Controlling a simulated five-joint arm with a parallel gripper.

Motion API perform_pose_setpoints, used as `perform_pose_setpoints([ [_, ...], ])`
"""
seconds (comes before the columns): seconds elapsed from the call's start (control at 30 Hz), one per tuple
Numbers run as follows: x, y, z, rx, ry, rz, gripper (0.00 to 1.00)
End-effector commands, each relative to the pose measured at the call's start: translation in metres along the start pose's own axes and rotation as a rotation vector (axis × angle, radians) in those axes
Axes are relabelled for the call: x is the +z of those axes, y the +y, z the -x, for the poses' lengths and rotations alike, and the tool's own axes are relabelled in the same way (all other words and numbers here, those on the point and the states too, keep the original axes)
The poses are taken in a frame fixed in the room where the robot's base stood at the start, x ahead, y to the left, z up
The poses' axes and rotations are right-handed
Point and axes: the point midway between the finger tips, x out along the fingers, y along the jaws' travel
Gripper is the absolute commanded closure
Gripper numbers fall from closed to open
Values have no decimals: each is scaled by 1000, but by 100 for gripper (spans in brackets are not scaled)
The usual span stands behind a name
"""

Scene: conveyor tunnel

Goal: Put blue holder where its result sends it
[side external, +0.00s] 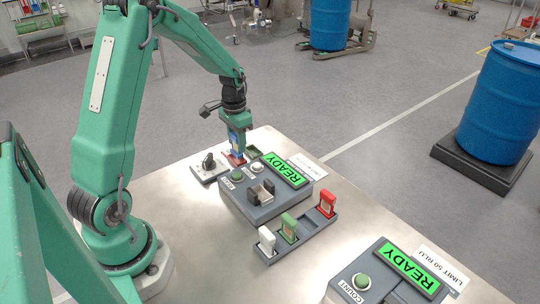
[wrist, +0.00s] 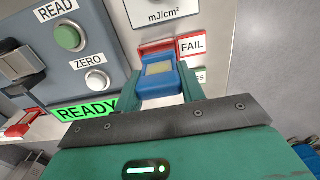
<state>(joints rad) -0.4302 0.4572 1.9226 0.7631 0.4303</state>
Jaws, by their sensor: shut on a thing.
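The blue holder (wrist: 161,75), with a pale yellowish window, is between the fingers of my gripper (wrist: 160,92), shut on it. In the side view the blue holder (side external: 237,143) is below my gripper (side external: 237,128), at the red tray (side external: 234,159). In the wrist view it overlaps the red tray (wrist: 155,47) beside the FAIL label (wrist: 191,46). I cannot tell whether it touches the tray floor. A green tray (side external: 253,153) lies to the right, its label partly hidden. The meter (side external: 237,200) shows READY on its green display (side external: 283,169).
A rack (side external: 300,238) holds white (side external: 266,240), green (side external: 288,227) and red (side external: 327,204) holders. A second device (side external: 350,285) with a COUNT button and READY display is at the front right.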

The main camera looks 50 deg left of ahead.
Motion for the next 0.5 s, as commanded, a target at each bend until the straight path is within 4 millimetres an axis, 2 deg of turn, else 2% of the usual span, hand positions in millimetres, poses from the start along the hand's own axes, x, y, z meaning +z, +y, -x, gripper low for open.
perform_pose_setpoints([
  [0.5, 0, 0, -6, 0, 0, 0, 100],
])
